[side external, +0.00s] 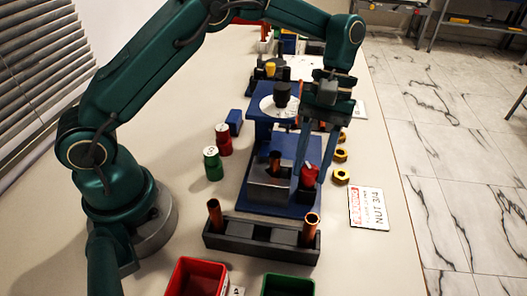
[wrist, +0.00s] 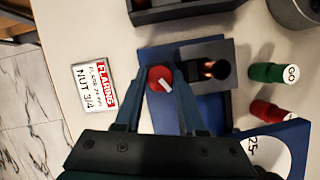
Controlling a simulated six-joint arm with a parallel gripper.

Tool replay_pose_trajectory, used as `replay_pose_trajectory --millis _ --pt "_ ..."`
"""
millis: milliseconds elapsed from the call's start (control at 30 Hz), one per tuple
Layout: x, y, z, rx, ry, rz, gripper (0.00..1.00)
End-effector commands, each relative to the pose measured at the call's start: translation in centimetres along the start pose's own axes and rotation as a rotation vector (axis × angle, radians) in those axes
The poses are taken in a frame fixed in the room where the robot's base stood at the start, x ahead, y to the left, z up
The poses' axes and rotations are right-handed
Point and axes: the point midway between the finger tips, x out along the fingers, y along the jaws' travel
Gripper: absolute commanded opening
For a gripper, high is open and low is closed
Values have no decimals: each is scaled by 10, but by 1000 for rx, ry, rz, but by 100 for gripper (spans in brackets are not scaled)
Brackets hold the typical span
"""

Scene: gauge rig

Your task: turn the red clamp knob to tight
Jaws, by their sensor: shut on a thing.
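The red clamp knob (side external: 309,175) sits on a dark mount at the right side of the blue rig (side external: 258,199). In the wrist view the knob (wrist: 160,77) is round with a white pointer mark slanting toward the lower right. My gripper (side external: 309,168) reaches down from above with one finger on each side of the knob. In the wrist view my gripper (wrist: 160,70) is shut on the knob. Next to the knob, a copper tube (side external: 275,158) stands upright in a grey block (side external: 268,185). The label marks around the knob are not readable.
A black holder (side external: 260,242) with two copper tubes stands in front of the rig. Green (side external: 213,164) and red (side external: 223,140) cylinders stand to the left. Several brass nuts (side external: 341,176) and a flaring card (side external: 369,208) lie to the right. Red (side external: 197,285) and green bins are in front.

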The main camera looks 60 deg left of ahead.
Motion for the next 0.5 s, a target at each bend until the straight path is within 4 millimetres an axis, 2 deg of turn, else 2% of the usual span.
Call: replay_pose_trajectory --millis 33,67,500 --pt "0 0 -1 -1 4 -1 0" --pt "0 0 -1 -1 4 -1 51" --pt "-6 0 -1 -1 2 2 52"
